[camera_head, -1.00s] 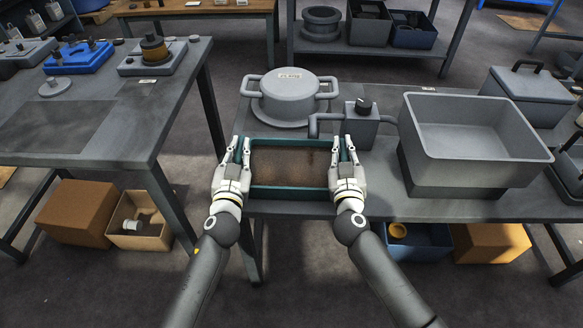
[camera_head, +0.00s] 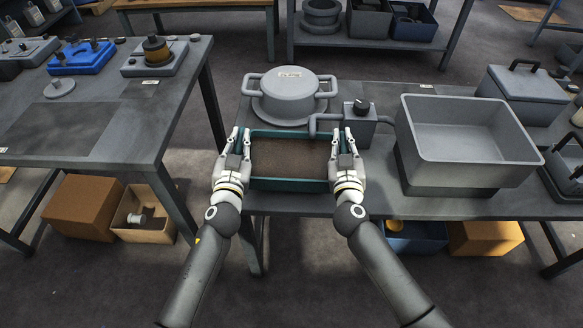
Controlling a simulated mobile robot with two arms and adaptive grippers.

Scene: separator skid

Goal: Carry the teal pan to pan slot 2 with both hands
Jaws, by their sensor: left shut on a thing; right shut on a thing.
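The teal pan (camera_head: 289,184) is a rectangular tray with a brown inside, at the front of the right-hand table. My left gripper (camera_head: 240,148) is shut on its left end. My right gripper (camera_head: 343,147) is shut on its right end. The pan looks about level. I cannot tell whether it touches the table top or is held just above it. No marking that reads as pan slot 2 can be made out.
A lidded grey pot (camera_head: 290,97) stands right behind the pan. A small grey pump box (camera_head: 358,125) with a pipe is behind its right end. A large grey basin (camera_head: 470,142) is to the right. The left table (camera_head: 75,128) has a bare dark patch, with a gap between the tables.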

